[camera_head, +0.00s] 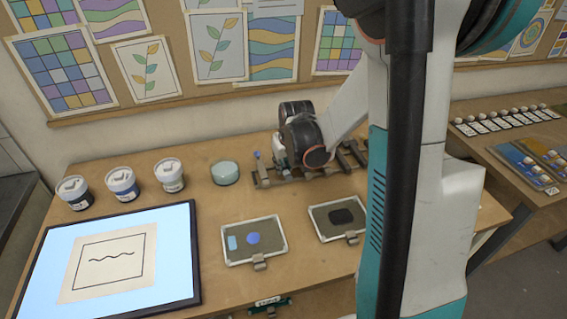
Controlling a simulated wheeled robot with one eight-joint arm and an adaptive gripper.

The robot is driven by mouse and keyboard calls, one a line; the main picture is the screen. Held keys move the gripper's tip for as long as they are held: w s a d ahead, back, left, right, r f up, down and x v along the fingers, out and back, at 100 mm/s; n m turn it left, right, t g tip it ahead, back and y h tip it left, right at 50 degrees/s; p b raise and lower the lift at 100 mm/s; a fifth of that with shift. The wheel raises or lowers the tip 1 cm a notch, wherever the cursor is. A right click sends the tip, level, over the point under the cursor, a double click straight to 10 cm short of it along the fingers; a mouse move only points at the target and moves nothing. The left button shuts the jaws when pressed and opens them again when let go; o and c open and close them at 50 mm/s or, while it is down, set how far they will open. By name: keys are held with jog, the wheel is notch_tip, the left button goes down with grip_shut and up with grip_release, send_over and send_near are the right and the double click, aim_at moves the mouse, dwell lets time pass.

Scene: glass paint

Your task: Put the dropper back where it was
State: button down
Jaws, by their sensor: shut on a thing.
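A dark wooden rack (263,181) lies along the back of the table, with dark slots and pieces at its right part. My gripper (279,158) is at the rack's left part, behind the dark wrist of my arm, and is shut on the dropper. The wrist hides most of the fingers and the dropper itself. A small blue-topped upright piece (257,155) stands at the rack's left end, just left of my gripper. I cannot tell whether it is part of the held dropper or a separate one, nor whether the dropper touches the rack.
Three lidded jars (122,184) and a pale green cup (225,173) stand left of the rack. In front lie a lit panel with a wavy-line drawing (180,262), a tray with blue paint (270,246) and a tray with black paint (325,231). My arm hides the table's right part.

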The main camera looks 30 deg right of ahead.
jog(key=shift+f+b, duration=0.3)
dwell(0.5)
jog(key=c, duration=1.4)
grip_release()
jog(key=v, duration=1.2)
jog(key=shift+s, duration=0.1)
